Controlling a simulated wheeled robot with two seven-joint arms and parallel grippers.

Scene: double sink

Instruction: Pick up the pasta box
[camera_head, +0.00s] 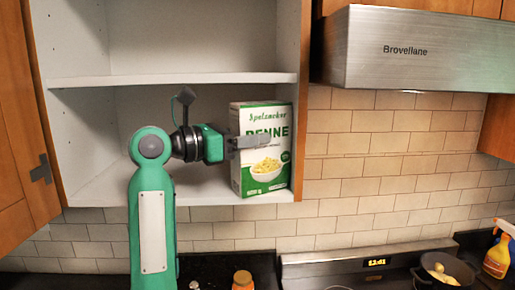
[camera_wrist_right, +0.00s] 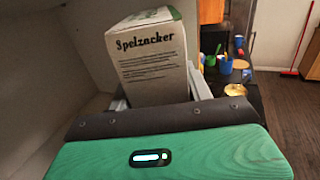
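The pasta box (camera_head: 262,175), white and green with "PENNE" and a bowl of pasta on its front, stands upright at the right end of the cabinet's lower shelf. My right gripper (camera_head: 250,141) reaches it from the left, with one finger across the box's front. In the right wrist view the box (camera_wrist_right: 150,65) stands between the two fingers (camera_wrist_right: 158,98), with its side marked "Spelzacker" facing the camera. The fingers are apart, and a narrow gap seems to show beside the right one. Firm contact is not visible. My left gripper is not in view.
The open cabinet has an upper shelf (camera_head: 180,79) above the box and a side wall close to its right. A metal hood (camera_head: 425,50) hangs further right. Below are a stove (camera_head: 360,268), a pot (camera_head: 445,272) and a spray bottle (camera_head: 498,255). The lower shelf's left is clear.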

